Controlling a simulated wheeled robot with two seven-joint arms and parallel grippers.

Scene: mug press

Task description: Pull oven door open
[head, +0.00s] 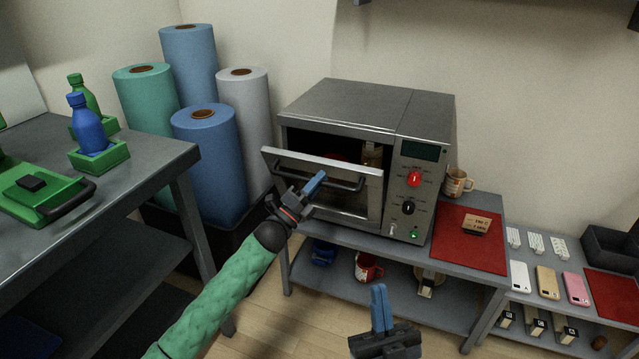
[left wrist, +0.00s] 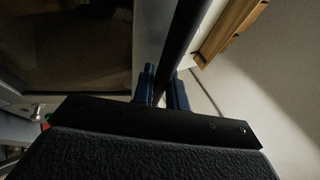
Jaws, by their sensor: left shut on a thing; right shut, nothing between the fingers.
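The grey oven (head: 350,110) stands on a metal table. Its door (head: 345,205) is partly open, tilted outward at the top, with a gap showing the dark inside. A dark bar handle (head: 335,180) runs along the door's upper edge. My left gripper (head: 314,186) is shut on the handle; in the left wrist view its blue fingers (left wrist: 163,88) sit on both sides of the dark bar (left wrist: 181,45). My right gripper (head: 380,307) is shut and empty, low in front of the table, apart from the oven.
A mug (head: 457,183) and a red mat (head: 469,240) with a small box (head: 477,225) are right of the oven. A red mug (head: 368,268) is on the lower shelf. Material rolls (head: 207,165) stand left. A bench (head: 150,155) with bottles is at far left.

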